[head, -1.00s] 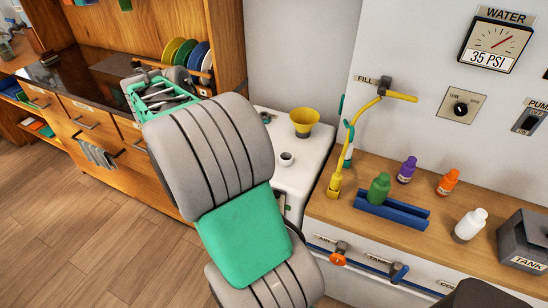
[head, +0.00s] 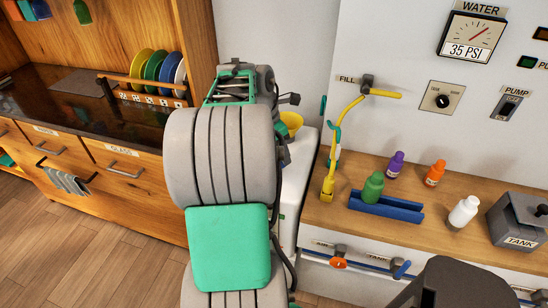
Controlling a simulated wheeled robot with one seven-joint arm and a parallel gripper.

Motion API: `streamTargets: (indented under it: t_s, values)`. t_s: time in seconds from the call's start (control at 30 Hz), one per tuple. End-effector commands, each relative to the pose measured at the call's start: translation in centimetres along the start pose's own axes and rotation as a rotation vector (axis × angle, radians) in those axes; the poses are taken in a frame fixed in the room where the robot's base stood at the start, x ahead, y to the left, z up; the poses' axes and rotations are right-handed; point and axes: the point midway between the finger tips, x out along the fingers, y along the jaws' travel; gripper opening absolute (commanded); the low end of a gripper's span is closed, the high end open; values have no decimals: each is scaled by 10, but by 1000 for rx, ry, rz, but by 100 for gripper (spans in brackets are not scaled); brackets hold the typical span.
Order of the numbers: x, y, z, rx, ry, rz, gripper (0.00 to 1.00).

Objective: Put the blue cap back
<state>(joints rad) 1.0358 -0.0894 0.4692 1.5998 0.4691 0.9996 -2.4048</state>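I cannot make out a separate blue cap in the head view. The blue things on the right counter are a long blue tray (head: 400,210) with a green bottle (head: 372,187) standing in its left part, and a blue handle (head: 401,269) on the counter front. My grey and green arm rises through the middle of the view.
Purple (head: 396,164), orange (head: 435,173) and white (head: 463,212) bottles and a grey tank box (head: 519,221) stand on the right counter. A yellow spout (head: 341,150) rises at its left end. My arm partly covers a yellow funnel (head: 291,123). Plates stand in a rack (head: 145,95).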

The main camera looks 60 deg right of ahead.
Motion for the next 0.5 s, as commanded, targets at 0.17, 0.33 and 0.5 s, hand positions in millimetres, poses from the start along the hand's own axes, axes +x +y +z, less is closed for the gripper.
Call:
streamTargets:
  t_s: [0.17, 0.33, 0.5]
  values:
    - [24, 27, 2, 0, 1, -3, 18]
    - [50, 47, 2, 0, 1, -2, 18]
    - [64, 58, 2, 0, 1, -1, 18]
